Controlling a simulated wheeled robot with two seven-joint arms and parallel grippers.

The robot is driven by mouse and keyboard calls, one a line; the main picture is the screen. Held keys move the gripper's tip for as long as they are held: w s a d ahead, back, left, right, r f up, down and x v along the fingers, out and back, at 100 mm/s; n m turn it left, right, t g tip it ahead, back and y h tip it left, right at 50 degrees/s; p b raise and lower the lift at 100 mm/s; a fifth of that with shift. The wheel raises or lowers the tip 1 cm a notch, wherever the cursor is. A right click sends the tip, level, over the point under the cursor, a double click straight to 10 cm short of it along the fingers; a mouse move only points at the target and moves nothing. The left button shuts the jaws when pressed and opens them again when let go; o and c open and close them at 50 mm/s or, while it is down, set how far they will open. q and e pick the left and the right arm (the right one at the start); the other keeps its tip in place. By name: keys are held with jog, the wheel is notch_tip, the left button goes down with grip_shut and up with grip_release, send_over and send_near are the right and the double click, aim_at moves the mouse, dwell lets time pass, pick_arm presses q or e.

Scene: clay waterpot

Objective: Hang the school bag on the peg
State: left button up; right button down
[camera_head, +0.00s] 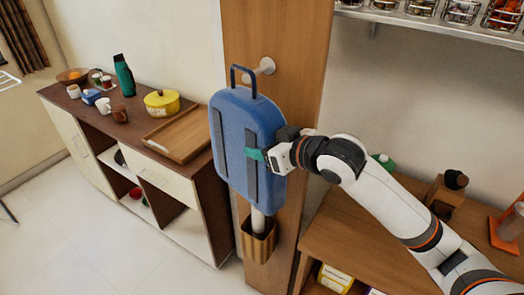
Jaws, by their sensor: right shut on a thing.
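The blue school bag (238,140) hangs upright in the air in front of the wooden panel (288,60), with two dark straps on its face and a dark handle loop (233,76) on top. The pale round peg (266,66) sticks out of the panel. It shows just right of the loop, by the loop's right side; the loop does not clearly go around it. My right gripper (266,156) comes in from the right and is shut on the bag's right side. Its fingertips are partly hidden against the bag. My left gripper is not in view.
A ribbed wooden holder (258,243) with a pale cylinder is below the bag. A dark-topped sideboard (140,128) at left bears a wooden tray (178,136), yellow pot (161,104) and green bottle (124,76). A wooden table (350,235) lies under my right arm.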

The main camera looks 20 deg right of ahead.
jog(key=w+d, duration=0.1)
jog(key=w+d+b, duration=0.1)
jog(key=d, duration=0.1)
jog(key=shift+w+f, duration=0.1)
jog(key=shift+f, duration=0.15)
dwell(0.4)
jog(key=shift+d+f, duration=0.1)
dwell(0.5)
